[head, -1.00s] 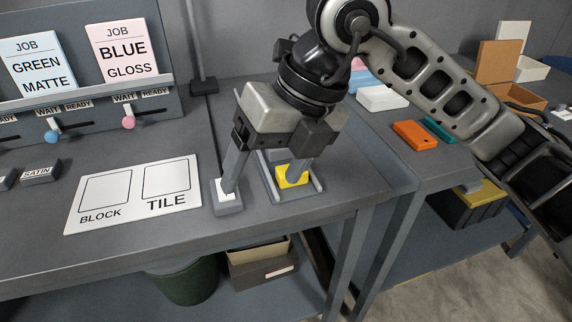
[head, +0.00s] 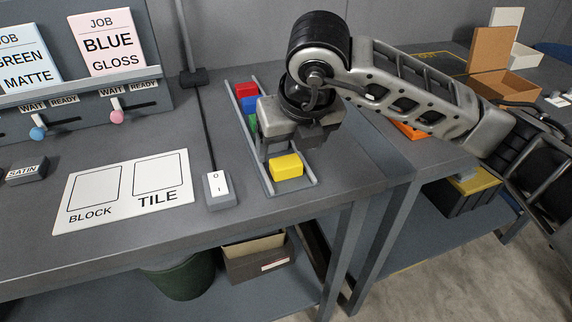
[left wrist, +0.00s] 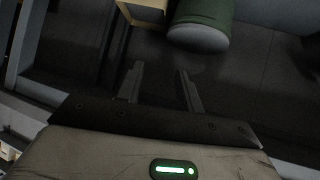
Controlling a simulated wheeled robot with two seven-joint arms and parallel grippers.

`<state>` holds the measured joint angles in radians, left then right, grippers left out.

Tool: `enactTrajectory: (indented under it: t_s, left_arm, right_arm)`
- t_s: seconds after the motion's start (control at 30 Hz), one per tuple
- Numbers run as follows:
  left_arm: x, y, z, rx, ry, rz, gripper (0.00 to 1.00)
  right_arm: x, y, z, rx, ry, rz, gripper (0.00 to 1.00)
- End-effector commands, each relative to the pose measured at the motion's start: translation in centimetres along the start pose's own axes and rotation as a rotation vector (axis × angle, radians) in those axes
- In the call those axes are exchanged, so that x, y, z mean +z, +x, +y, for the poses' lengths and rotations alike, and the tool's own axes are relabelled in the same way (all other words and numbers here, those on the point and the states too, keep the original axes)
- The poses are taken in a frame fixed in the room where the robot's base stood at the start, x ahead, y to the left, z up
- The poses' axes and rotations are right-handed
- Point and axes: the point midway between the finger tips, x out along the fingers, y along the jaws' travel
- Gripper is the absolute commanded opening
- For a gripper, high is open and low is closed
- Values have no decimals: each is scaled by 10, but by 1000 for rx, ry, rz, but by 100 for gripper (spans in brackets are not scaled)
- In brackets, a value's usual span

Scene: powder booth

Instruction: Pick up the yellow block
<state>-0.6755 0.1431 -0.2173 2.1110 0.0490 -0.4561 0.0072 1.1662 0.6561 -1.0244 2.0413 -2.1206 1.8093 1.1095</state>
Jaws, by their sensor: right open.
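The yellow block (head: 286,167) lies at the near end of a grey railed rack (head: 312,181). Its top and front show in the head view. My right gripper (head: 290,146) is open and empty, just behind and above the block as seen in the head view. Its fingers are largely hidden under its body, so I cannot tell how close they are to the block. My left gripper (left wrist: 160,78) shows only in the left wrist view. Its two fingers are apart with nothing between them, over the dim floor area.
Red (head: 246,90), blue (head: 249,105) and green (head: 252,123) blocks sit farther back in the rack. A corded switch (head: 219,190) stands left of it. A white BLOCK/TILE board (head: 122,219) lies farther left. A dark green bin (left wrist: 203,20) is below.

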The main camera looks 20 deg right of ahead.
Motion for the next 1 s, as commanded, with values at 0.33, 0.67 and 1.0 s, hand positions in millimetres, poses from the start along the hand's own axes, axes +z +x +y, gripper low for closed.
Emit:
enactTrajectory:
  t_s: [0.33, 0.67, 1.0]
  left_arm:
    - [-1, -4, -1, -7, 13, -15, 36]
    - [4, -2, -2, -8, 18, -23, 36]
    - [0, -2, -2, -7, 18, -16, 36]
  right_arm:
    - [-1, 46, 0, -1, 0, 4, 76]
    - [-1, 50, 1, 1, -1, 1, 62]
    - [-1, 49, 1, 1, 0, 1, 27]
